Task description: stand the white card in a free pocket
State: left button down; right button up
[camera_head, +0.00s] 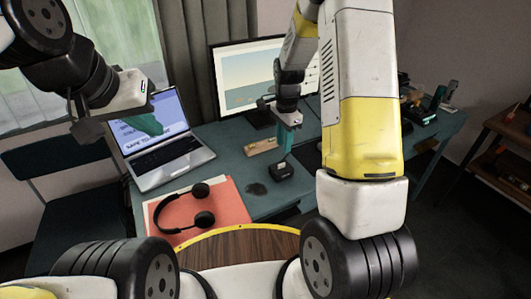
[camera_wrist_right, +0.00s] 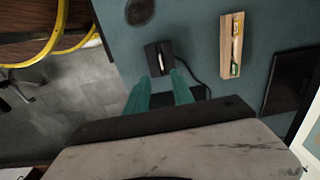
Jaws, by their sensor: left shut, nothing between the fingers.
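I cannot make out the white card or a pocketed holder for certain. My right gripper (camera_head: 286,150) points down above the desk, close to a small black box (camera_head: 281,171). In the right wrist view its two teal fingertips (camera_wrist_right: 160,74) are apart with nothing between them. The black box (camera_wrist_right: 159,57) lies just beyond the tips there, with a small pale mark or piece in its top that I cannot identify. My left gripper (camera_head: 146,124) is shut and empty, held in front of the laptop screen, well away from the box.
The teal desk (camera_head: 235,142) carries an open laptop (camera_head: 160,150), a monitor (camera_head: 245,80) and a wooden tray (camera_wrist_right: 231,45) with small yellow and green items. Headphones (camera_head: 185,208) lie on a red folder (camera_head: 228,205). Dark small items (camera_head: 425,105) crowd the desk's right end.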

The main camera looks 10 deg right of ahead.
aim_at(281, 167)
jog(key=f, duration=0.8)
jog(key=shift+w+a+f, duration=0.15)
jog(key=shift+w+f, duration=0.05)
jog(key=shift+f, duration=0.2)
grip_shut()
